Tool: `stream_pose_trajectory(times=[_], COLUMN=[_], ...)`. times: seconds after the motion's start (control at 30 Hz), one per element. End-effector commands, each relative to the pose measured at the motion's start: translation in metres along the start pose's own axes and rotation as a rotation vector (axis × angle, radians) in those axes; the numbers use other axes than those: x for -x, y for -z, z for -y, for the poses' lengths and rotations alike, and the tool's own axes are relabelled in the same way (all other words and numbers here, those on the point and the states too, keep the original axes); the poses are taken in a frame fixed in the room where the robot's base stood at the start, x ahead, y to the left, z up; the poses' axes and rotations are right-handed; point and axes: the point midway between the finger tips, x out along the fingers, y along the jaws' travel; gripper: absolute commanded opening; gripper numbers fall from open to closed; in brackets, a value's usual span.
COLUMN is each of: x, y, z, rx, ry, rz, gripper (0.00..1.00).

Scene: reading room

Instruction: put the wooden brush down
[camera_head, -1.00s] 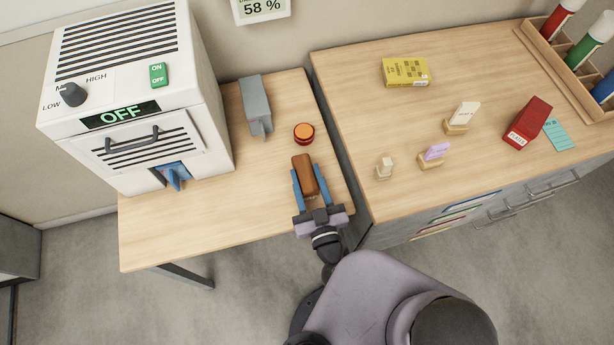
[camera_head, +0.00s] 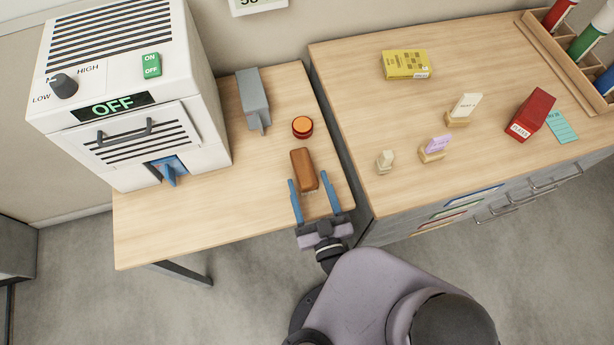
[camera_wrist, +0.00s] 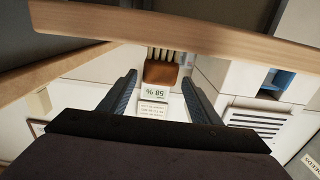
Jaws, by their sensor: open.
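The wooden brush (camera_head: 305,168) is a brown block with pale bristles. It rests on the small wooden table (camera_head: 200,215), near its right edge and just in front of the red-orange round button. In the wrist view the brush (camera_wrist: 161,73) shows beyond the fingertips, with its bristles against the tabletop. My gripper (camera_head: 309,180) is open and empty at the near end of the brush. Its blue fingers are spread wider than the brush, with their tips around its near end. The fingers also show in the wrist view (camera_wrist: 160,78), with a gap on each side of the brush.
A white machine (camera_head: 130,120) reading OFF stands at the left. A grey device (camera_head: 252,98) and the red-orange button (camera_head: 302,127) are behind the brush. The table's front left is clear.

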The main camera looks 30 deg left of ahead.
Motion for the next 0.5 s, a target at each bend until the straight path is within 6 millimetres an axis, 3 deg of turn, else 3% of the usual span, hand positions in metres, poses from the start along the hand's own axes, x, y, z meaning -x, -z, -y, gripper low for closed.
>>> stream_pose_trajectory(times=[0.2, 0.5], x=[0.021, 0.033], y=[-0.002, 0.0], z=[0.003, 0.002], rx=[0.002, 0.001], ry=[0.004, 0.0], rz=[0.001, 0.0], gripper=[0.58, 0.58])
